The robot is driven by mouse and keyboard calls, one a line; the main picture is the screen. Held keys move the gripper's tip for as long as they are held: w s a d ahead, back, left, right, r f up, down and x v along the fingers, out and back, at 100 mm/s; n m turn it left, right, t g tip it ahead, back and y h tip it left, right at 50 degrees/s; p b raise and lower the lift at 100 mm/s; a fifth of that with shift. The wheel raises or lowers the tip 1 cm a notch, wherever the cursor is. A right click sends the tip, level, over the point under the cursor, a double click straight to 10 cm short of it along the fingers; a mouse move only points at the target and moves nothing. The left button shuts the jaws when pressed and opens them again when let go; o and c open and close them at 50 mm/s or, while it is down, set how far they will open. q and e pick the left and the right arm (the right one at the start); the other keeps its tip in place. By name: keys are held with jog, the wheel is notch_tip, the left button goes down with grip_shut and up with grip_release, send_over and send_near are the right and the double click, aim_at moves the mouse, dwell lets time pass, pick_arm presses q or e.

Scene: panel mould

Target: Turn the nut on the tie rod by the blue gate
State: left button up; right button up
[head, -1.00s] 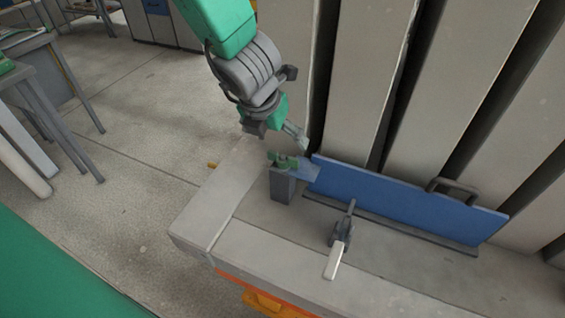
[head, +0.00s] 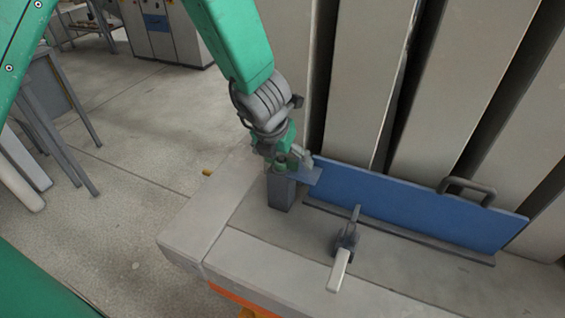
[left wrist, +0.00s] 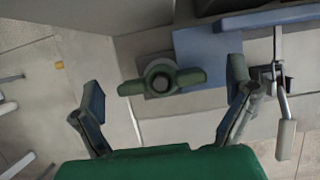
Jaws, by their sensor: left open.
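The green wing nut (head: 282,166) sits on top of a short grey post (head: 281,193) at the left end of the blue gate (head: 420,206). In the left wrist view the nut (left wrist: 190,79) has two wings lying left to right, with the round rod end (left wrist: 161,82) in its middle. My left gripper (left wrist: 165,102) is open, one finger to each side of the nut and apart from it. In the head view my left gripper (head: 287,156) is right at the nut and partly hides it. My right gripper is not in view.
A toggle clamp (head: 346,240) with a pale handle stands on the bed in front of the gate. The gate has a grey handle (head: 467,188) on top. Tall grey panels (head: 360,80) rise close behind. The pale bed top (head: 235,215) left of the post is clear.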

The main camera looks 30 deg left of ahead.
pick_arm(q)
jog(key=shift+d, duration=0.1)
jog(key=c, duration=1.4)
jog(key=shift+m, duration=0.5)
jog(key=shift+c, duration=0.4)
jog(key=shift+s+m+h, duration=0.1)
jog(key=shift+m+h, duration=0.4)
jog(key=shift+m, duration=0.1)
jog(key=shift+c, duration=1.2)
jog(key=shift+r+m, duration=0.1)
jog(key=shift+m, duration=0.4)
jog(key=shift+c, duration=0.3)
jog(key=m+h+p, duration=0.1)
jog(key=m+p, duration=0.1)
jog(key=shift+m, duration=0.4)
grip_shut()
jog(key=shift+d+m+g+p, duration=0.1)
jog(key=shift+m+g+p, duration=0.2)
jog(key=shift+p, duration=0.1)
